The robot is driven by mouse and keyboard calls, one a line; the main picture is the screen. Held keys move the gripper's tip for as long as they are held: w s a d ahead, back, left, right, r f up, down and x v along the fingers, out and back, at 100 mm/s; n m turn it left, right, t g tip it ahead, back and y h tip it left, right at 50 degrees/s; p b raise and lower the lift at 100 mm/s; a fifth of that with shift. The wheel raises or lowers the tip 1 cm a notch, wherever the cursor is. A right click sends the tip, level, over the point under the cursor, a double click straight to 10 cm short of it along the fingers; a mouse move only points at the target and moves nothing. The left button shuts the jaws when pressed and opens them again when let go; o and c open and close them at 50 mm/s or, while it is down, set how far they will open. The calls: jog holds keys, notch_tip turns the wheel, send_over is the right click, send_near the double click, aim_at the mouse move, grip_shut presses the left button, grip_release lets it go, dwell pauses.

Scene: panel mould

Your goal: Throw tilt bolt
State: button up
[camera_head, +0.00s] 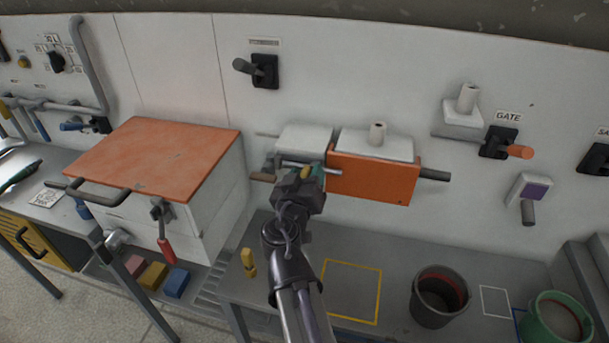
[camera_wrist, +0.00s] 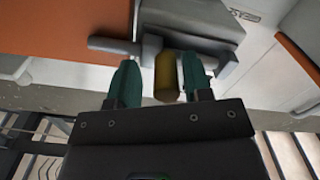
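The bolt is a grey rod (camera_head: 331,172) along the front of the wall-mounted mould, by the joint between a grey-white block (camera_head: 305,141) and an orange-fronted block (camera_head: 372,178). In the wrist view the rod (camera_wrist: 108,46) runs sideways through grey brackets. A yellow-brown cylindrical knob (camera_wrist: 165,78) sticks out from it towards my gripper. My gripper (camera_wrist: 160,65) is open, with one green finger on each side of the knob. The left finger is apart from the knob; the right one is closer, and I cannot tell whether it touches. In the head view my gripper (camera_head: 312,171) hides part of the bolt.
An orange-lidded box (camera_head: 155,155) stands left of my arm. Below are a grey bench (camera_head: 395,265), a yellow upright piece (camera_head: 248,263), a dark bucket (camera_head: 438,295) and a green bucket (camera_head: 555,320). A gate lever (camera_head: 518,152) is on the wall to the right.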

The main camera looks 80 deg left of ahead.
jog(key=shift+s+d, duration=0.1)
jog(key=v, duration=1)
jog(key=shift+d, duration=0.25)
jog(key=w+d+f+m+h+p, duration=0.1)
jog(key=w+d+f+m+h, duration=0.1)
jog(key=w+d+f+h, duration=0.45)
jog(key=w+d+f+m+h, duration=0.2)
jog(key=w+d+h, duration=0.35)
jog(key=w, duration=0.85)
jog(key=w+d+f+m+h+p, duration=0.15)
jog(key=w+d+f+h, duration=0.3)
jog(key=w+d, duration=0.5)
jog(key=w+d+m+g, duration=0.2)
jog(key=w+d+m, duration=0.2)
jog(key=d, duration=1)
jog(key=w+d+m+g, duration=0.2)
jog(key=w+d+m, duration=0.2)
jog(key=d, duration=0.9)
jog(key=w+d+m+g+p, duration=0.1)
jog(key=w+d+m, duration=0.3)
jog(key=w+d, duration=0.5)
jog(key=d+g, duration=0.1)
jog(key=d, duration=0.4)
jog(key=shift+d+f+g, duration=0.3)
jog(key=shift+g, duration=0.1)
